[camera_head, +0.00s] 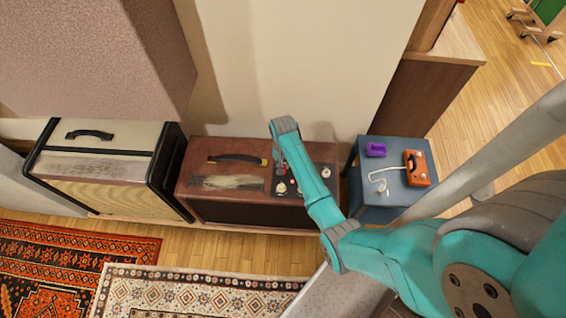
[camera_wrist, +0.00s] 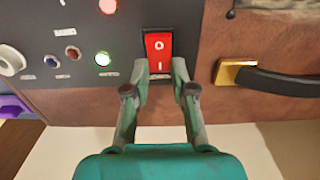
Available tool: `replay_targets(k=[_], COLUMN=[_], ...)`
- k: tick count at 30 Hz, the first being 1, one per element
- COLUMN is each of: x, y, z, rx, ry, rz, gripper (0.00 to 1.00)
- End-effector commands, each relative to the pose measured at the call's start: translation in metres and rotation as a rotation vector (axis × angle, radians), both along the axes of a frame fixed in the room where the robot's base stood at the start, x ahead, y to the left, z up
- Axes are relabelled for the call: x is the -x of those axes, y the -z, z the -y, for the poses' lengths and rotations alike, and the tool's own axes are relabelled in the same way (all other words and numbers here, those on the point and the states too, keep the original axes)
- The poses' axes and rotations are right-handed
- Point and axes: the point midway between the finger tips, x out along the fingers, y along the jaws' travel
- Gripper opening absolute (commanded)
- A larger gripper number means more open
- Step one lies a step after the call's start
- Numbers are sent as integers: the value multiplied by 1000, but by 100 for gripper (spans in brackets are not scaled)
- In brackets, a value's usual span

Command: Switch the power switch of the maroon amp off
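The maroon amp (camera_head: 212,148) stands against the wall in the head view. In the wrist view its maroon surface (camera_wrist: 222,103) and dark control panel fill the upper part. In the head view my gripper (camera_head: 280,160) is over the panel, partly hidden by my arm.
The amp's black handle (camera_wrist: 290,82) with a gold end lies right of the switch in the wrist view. In the head view a cream amp (camera_head: 100,135) stands left, and a blue-grey side table (camera_head: 375,212) with a purple item and an orange box stands right.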

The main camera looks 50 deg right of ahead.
Motion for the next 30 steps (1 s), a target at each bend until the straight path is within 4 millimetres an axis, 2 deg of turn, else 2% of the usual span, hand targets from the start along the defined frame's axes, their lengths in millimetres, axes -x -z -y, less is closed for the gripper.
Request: replay_targets(k=[5,16,27,28,30], x=[1,5,5,5,5], y=[1,-2,-2,-2,-2], z=[-1,-6,-6,-6,-6], rx=[19,189,205,205,205], ry=[-1,-1,0,0,0], rz=[15,146,160,160,160], gripper=[0,0,0,32,50])
